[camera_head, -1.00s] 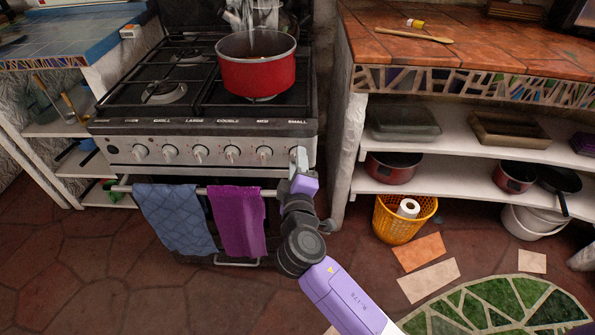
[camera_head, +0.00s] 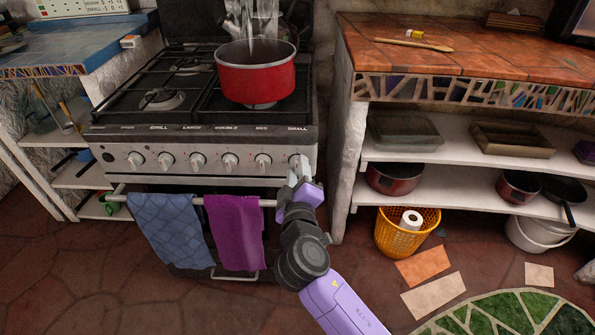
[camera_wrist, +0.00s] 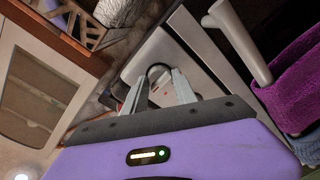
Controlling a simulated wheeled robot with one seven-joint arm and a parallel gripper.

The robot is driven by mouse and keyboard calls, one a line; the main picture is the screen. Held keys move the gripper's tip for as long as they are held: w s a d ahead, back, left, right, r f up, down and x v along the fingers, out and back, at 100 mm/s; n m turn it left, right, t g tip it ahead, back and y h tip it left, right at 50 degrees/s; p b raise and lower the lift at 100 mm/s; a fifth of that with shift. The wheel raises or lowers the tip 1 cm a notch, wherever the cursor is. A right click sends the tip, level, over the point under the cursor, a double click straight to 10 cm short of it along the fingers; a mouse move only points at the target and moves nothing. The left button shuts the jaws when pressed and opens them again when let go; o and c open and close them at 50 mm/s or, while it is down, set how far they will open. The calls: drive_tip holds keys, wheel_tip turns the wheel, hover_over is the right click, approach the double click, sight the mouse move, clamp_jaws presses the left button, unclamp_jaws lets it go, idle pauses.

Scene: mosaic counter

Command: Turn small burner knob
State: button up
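The small burner knob is at the right end of the stove's front panel (camera_head: 215,162), under the SMALL label. In the head view my gripper (camera_head: 299,164) is in front of it and hides most of it. In the wrist view the fingers of my gripper (camera_wrist: 161,76) stand apart. A round dark-rimmed shape, seemingly the knob (camera_wrist: 158,69), shows between their tips. I cannot tell whether the fingers touch it. The neighbouring knob (camera_head: 263,161) and several others sit in a row to the left.
A blue towel (camera_head: 170,230) and a purple towel (camera_head: 234,232) hang from the oven rail (camera_head: 190,200), left of my arm. A shelf unit (camera_head: 440,155) stands to the right.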

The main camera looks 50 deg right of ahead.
drive_tip(key=o, duration=0.4)
drive_tip(key=v, duration=0.7)
drive_tip(key=shift+s+a, duration=0.25)
drive_tip(key=shift+a, duration=0.05)
